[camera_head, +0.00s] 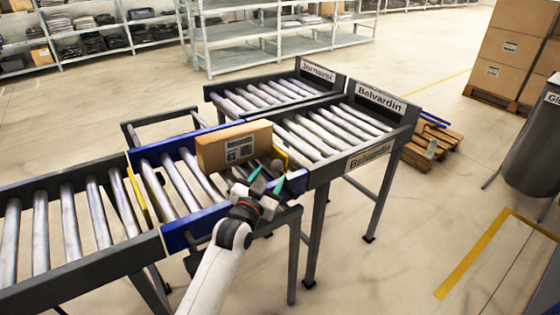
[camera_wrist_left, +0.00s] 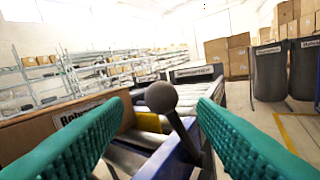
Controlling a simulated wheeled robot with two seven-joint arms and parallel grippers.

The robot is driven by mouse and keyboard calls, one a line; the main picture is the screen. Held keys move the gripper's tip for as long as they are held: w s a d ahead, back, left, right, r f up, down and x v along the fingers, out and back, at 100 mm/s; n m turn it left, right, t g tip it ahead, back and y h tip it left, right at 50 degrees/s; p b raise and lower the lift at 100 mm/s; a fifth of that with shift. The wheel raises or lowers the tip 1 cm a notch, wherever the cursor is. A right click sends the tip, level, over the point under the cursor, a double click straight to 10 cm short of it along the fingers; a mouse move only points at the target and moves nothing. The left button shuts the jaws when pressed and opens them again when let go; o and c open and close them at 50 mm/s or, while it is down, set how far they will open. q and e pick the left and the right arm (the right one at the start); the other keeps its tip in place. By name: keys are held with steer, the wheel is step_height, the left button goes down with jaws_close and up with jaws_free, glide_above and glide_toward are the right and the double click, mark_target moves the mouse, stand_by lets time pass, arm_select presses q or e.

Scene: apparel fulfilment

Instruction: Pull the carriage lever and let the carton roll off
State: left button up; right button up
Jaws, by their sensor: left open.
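The brown carton (camera_head: 228,150) with a white label sits on the rollers of the blue-framed carriage (camera_head: 190,228), near its right end. It also shows at the left of the left wrist view (camera_wrist_left: 30,128). The carriage lever has a dark round knob (camera_head: 277,165) and stands at the carriage's right front corner. In the left wrist view the lever knob (camera_wrist_left: 161,97) lies between the two green fingers, with clear space on both sides. My left gripper (camera_head: 267,180) is open around the lever. My right gripper is out of view.
A roller conveyor (camera_head: 70,225) stands left of the carriage. The Belvardin lane (camera_head: 335,130) meets its right end, with the Jornavel lane (camera_head: 255,97) behind. A yellow plate (camera_head: 296,156) stands right of the carton. A grey bin (camera_head: 530,140) is at far right.

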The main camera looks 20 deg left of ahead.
mark_target(280, 161)
arm_select(q)
steer(key=w, duration=0.5)
steer(key=w+d, duration=0.1)
steer(key=w, duration=0.2)
jaws_close()
